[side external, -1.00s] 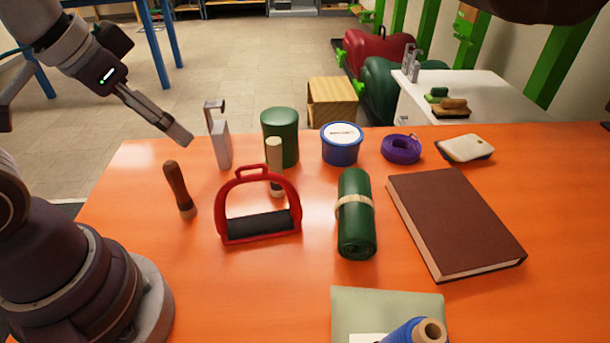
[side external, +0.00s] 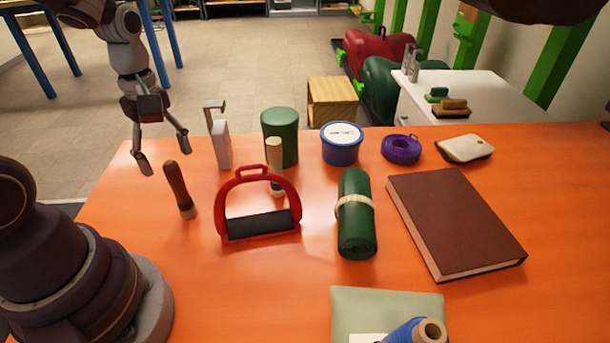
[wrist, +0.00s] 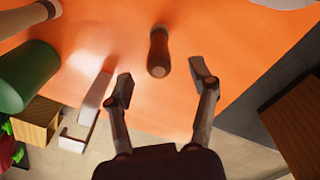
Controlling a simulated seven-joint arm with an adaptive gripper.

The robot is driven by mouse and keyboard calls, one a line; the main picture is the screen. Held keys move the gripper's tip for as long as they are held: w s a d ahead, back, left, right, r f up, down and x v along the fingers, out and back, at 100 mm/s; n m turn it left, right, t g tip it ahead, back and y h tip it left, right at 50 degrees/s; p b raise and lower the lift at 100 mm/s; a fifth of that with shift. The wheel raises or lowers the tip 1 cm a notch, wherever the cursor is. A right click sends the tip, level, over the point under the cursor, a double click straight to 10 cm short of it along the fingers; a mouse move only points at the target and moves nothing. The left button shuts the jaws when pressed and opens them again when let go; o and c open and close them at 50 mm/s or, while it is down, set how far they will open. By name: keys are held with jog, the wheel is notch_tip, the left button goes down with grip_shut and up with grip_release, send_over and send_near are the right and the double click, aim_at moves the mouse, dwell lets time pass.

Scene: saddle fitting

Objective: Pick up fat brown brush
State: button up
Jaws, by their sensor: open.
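My gripper (side external: 164,154) is open and empty, pointing down above and behind the brush near the table's far left edge. In the wrist view both fingers of my gripper (wrist: 162,78) are spread apart and do not touch the brush.
A grey metal tool (side external: 221,145) stands close to the right of my gripper. A red stirrup (side external: 260,225), a cream-topped cylinder (side external: 275,155) and a green canister (side external: 284,130) stand farther right. A green roll (side external: 355,225) and brown book (side external: 455,220) lie beyond.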

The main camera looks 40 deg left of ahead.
aim_at(183, 200)
notch_tip(183, 200, down, 5)
jog(key=shift+r, duration=0.1)
grip_shut()
dwell(0.3)
